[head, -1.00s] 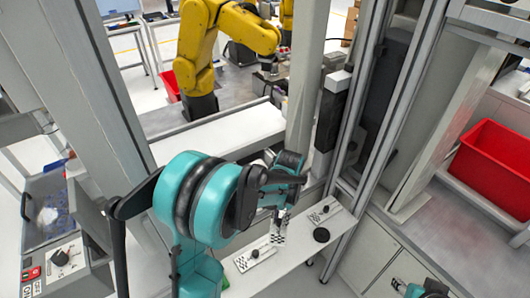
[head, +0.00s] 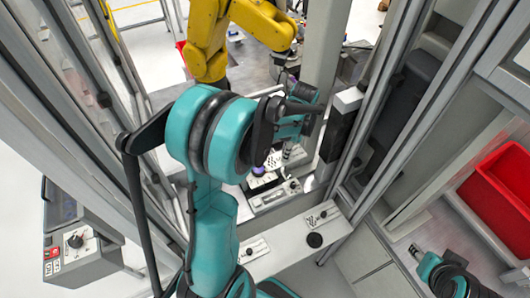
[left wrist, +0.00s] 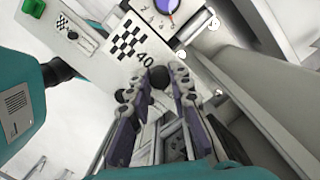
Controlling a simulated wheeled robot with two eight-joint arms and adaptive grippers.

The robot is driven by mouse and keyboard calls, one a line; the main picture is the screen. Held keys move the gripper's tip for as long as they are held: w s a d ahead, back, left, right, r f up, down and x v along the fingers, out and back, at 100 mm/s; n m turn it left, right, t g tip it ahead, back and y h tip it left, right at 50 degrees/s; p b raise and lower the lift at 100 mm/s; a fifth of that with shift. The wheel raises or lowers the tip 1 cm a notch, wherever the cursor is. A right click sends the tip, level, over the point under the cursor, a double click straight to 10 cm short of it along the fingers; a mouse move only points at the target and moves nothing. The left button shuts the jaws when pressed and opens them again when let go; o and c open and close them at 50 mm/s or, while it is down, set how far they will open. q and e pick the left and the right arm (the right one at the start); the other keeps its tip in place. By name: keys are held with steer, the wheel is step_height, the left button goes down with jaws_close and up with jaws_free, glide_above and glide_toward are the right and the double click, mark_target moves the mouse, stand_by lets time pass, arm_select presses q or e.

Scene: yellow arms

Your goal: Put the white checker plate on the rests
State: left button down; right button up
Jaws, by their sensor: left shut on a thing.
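The white checker plate (left wrist: 135,58) shows in the left wrist view with a black-and-white checker patch and the number 40. My left gripper (left wrist: 160,88) is shut on the round black knob at its near end. In the head view the plate (head: 273,159) hangs below my left gripper (head: 290,140), partly hidden by my arm. I cannot tell which parts are the rests. Only a teal and black part of my right arm shows at lower right.
A white shelf (head: 285,247) carries two small checker-marked plates (head: 322,216) (head: 254,250) and a black disc (head: 315,240). Metal posts stand on both sides of the opening. A yellow robot arm (head: 207,42) is behind it. A red bin (head: 500,185) is at right.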

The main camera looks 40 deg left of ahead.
arm_select(q)
steer(key=a, duration=0.1)
steer(key=s+a+f, duration=0.1)
steer(key=a+f, duration=0.1)
steer(key=a, duration=0.1)
steer(key=shift+s, duration=0.3)
steer(key=a+f, duration=0.4)
steer(key=f, duration=0.1)
steer(key=a+f+b, duration=0.1)
steer(key=a+f, duration=0.1)
steer(key=f, duration=0.1)
steer(key=shift+s+a+f, duration=0.2)
steer(key=shift+a, duration=0.1)
arm_select(e)
steer(key=shift+s+f, duration=0.3)
steer(key=shift+f, duration=0.1)
arm_select(q)
steer(key=shift+s, duration=0.1)
steer(key=c, duration=1.8)
jaws_free()
steer(key=shift+f, duration=0.15)
steer(key=o, duration=0.4)
arm_select(e)
steer(key=shift+f, duration=0.2)
